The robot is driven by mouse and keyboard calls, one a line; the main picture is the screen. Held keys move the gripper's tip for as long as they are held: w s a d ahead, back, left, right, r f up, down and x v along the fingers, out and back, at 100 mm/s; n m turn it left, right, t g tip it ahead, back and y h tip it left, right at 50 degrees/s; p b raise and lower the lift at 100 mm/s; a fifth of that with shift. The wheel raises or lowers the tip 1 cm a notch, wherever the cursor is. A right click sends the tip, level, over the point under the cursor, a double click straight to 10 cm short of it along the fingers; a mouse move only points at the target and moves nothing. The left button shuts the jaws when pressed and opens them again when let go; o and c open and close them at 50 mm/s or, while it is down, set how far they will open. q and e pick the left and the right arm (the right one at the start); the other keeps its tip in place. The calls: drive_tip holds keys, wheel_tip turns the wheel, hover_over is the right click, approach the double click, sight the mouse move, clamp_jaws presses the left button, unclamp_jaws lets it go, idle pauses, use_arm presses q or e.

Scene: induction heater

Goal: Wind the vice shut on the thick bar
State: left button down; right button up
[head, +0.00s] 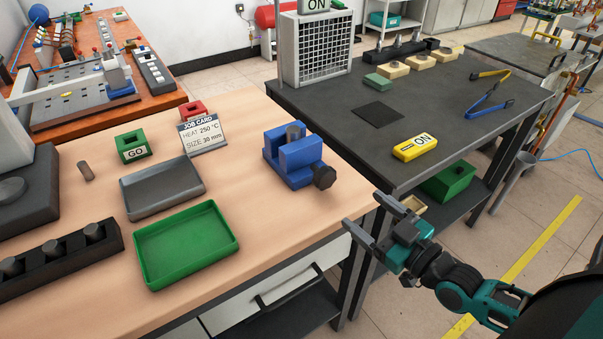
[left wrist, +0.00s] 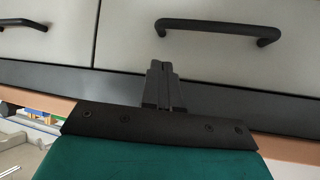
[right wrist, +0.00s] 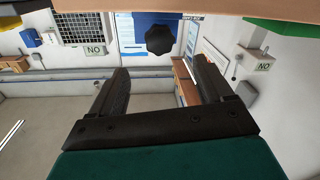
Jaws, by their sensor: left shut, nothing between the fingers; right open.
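The blue vice (head: 292,158) stands on the wooden bench near its right edge. A thick grey bar (head: 295,131) stands upright between its jaws; I cannot tell whether both jaws touch it. The vice's black star knob (head: 325,176) faces the front right. In the right wrist view the knob (right wrist: 160,40) shows ahead, beyond and above the fingers. My right gripper (head: 361,208) is open and empty, in front of the knob and apart from it. My left gripper (left wrist: 165,70) is shut and empty before the bench drawers, outside the head view.
A green tray (head: 186,245), a grey tray (head: 162,188) and a job card (head: 202,135) are left of the vice. A dark block with several bars (head: 62,263) is at the front left. The dark table (head: 350,140) stands to the right, with a yellow ON box (head: 415,148).

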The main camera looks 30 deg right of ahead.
sight(328, 181)
drive_tip(key=w, duration=0.4)
drive_tip(key=w+a, duration=0.1)
drive_tip(key=w, duration=0.3)
drive_tip(key=w+a, duration=0.1)
drive_tip(key=w, duration=0.3)
drive_tip(key=shift+w, duration=0.25)
drive_tip(key=c, duration=1)
drive_tip(key=shift+c, duration=0.2)
